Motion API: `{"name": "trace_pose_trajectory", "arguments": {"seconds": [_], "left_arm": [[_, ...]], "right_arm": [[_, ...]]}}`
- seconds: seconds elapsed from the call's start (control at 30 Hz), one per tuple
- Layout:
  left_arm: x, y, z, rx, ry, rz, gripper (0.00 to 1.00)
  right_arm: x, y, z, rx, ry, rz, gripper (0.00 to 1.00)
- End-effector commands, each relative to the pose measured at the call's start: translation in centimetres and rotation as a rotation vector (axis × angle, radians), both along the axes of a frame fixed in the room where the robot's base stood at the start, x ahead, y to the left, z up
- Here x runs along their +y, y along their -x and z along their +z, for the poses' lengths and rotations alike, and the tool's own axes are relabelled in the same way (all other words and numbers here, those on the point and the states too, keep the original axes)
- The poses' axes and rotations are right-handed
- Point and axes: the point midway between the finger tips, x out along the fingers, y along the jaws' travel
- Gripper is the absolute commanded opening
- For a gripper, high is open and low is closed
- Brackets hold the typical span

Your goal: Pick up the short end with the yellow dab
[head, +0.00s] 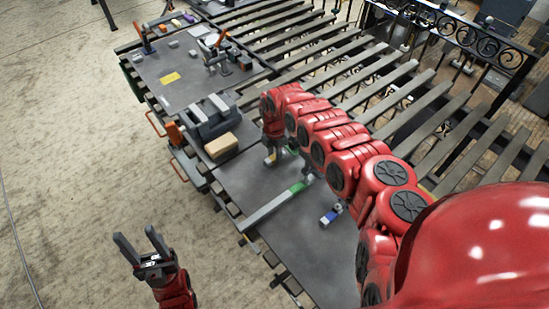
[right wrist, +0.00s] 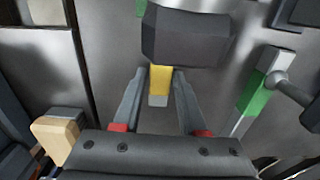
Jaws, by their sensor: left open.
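The short end with the yellow dab (right wrist: 160,80) is a small grey piece with a yellow band in the right wrist view. Its upper part meets or passes behind a dark block (right wrist: 187,36). My right gripper (right wrist: 160,88) has its fingers apart, one on each side of the yellow piece; I cannot tell if they touch it. In the head view the right gripper (head: 271,157) points down at the table's far part, and the piece is too small to make out clearly. My left gripper (head: 140,240) is open and empty, off the table's left side.
A long grey bar with a green dab (head: 296,188) lies on the dark table (head: 250,175). A small blue-and-white object (head: 331,215) lies to its right. A grey holder (head: 210,117) and a tan block (head: 221,145) stand left of my right gripper.

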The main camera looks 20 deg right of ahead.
Motion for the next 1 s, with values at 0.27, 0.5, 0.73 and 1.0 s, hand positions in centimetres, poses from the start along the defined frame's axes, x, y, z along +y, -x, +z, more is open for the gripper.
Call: {"name": "trace_pose_trajectory", "arguments": {"seconds": [0.27,0.5,0.73,1.0], "left_arm": [[0.00,0.00,0.00,0.000,0.000,0.000,0.53],[0.00,-0.01,0.00,0.000,0.000,0.000,0.53],[0.00,0.00,0.00,0.000,0.000,0.000,0.53],[0.00,0.00,0.01,0.000,0.000,0.000,0.53]], "right_arm": [[0.01,0.01,0.00,0.000,0.000,0.000,0.00],[0.01,0.00,0.01,0.000,0.000,0.000,0.00],[0.01,0.00,0.01,0.000,-0.001,0.000,0.00],[0.02,0.01,0.01,0.000,-0.001,0.000,0.00]]}}
